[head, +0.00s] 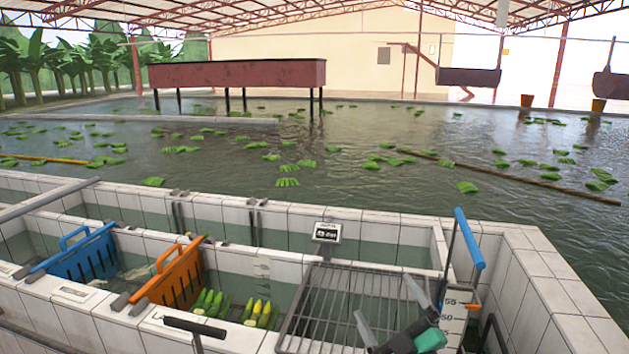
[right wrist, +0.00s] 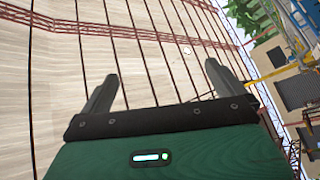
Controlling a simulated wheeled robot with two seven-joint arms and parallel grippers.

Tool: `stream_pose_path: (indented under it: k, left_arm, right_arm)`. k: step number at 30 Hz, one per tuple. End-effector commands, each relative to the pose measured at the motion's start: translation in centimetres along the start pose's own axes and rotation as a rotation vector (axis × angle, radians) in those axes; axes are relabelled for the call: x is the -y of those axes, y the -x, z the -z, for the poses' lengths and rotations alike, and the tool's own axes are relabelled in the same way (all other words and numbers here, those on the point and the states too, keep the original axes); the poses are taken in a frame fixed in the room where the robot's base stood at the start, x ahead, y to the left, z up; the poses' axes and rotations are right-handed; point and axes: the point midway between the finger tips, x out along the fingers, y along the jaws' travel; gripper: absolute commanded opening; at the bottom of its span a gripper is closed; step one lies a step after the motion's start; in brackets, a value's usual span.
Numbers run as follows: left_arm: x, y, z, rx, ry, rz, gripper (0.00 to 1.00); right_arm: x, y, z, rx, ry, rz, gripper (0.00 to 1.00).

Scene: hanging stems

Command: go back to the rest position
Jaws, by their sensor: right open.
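My right gripper (head: 383,295) is at the bottom right of the head view, in front of a metal rack (head: 335,312). Its two grey fingers are spread apart with nothing between them. The right wrist view also shows the open, empty fingers of my right gripper (right wrist: 161,70), pointing towards the roof (right wrist: 150,35). My left gripper is not in view.
A tiled trough (head: 285,227) holds a blue divider (head: 85,262), an orange divider (head: 172,278) and several green and yellow bananas (head: 257,312). A blue-handled lever (head: 469,238) stands near my right gripper. Banana clusters float in the pool (head: 340,190) beyond.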

Motion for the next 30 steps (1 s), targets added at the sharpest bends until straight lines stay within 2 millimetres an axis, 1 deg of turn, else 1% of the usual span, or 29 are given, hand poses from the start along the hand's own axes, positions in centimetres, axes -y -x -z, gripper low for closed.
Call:
stream_pose_path:
  k: [1,2,3,5,6,8,9,11,12,14,15,17,18,21,24,28,29,30]
  left_arm:
    - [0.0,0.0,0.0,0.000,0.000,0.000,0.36]
    - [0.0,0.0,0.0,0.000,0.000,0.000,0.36]
    - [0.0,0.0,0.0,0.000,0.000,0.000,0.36]
    - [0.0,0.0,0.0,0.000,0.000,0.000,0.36]
    - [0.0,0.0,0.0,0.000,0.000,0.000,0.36]
    - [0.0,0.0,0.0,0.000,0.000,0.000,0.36]
    - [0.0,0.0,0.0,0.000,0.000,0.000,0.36]
    - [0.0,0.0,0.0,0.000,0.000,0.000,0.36]
    - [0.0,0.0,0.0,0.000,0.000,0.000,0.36]
    - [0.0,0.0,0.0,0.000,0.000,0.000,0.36]
    - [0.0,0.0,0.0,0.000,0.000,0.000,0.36]
    - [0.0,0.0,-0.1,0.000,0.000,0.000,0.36]
    - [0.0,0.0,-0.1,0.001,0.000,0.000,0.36]
    - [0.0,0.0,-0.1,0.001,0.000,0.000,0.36]
    - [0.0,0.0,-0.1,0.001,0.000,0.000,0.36]
    - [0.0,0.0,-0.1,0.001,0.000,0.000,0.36]
    - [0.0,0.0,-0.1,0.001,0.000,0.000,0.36]
    - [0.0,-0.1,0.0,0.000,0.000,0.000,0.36]
  right_arm:
    - [0.5,1.6,-1.7,0.105,-0.065,-0.010,1.00]
    - [0.8,2.6,-2.8,0.173,-0.101,-0.016,1.00]
    - [1.2,4.0,-4.2,0.262,-0.147,-0.019,1.00]
    - [2.0,6.4,-6.3,0.398,-0.214,-0.015,1.00]
    - [2.7,8.2,-7.6,0.490,-0.257,-0.008,1.00]
    - [3.9,11.2,-9.3,0.628,-0.319,0.011,1.00]
    - [4.8,13.3,-10.3,0.720,-0.360,0.030,1.00]
    - [6.3,16.8,-11.4,0.856,-0.417,0.065,1.00]
    - [7.2,19.1,-11.9,0.943,-0.454,0.091,1.00]
    - [8.5,22.4,-12.3,1.061,-0.501,0.134,1.00]
    - [9.3,24.4,-12.4,1.130,-0.529,0.163,1.00]
    - [10.3,27.1,-12.3,1.221,-0.564,0.205,1.00]
    - [10.8,28.7,-12.1,1.275,-0.586,0.233,1.00]
    - [12.1,32.5,-11.4,1.393,-0.632,0.300,1.00]
    - [12.9,35.7,-10.4,1.493,-0.672,0.365,1.00]
    - [13.8,39.6,-8.8,1.610,-0.721,0.450,1.00]
    - [14.3,39.9,-9.0,1.621,-0.723,0.460,1.00]
    - [15.1,39.8,-10.0,1.619,-0.719,0.459,1.00]
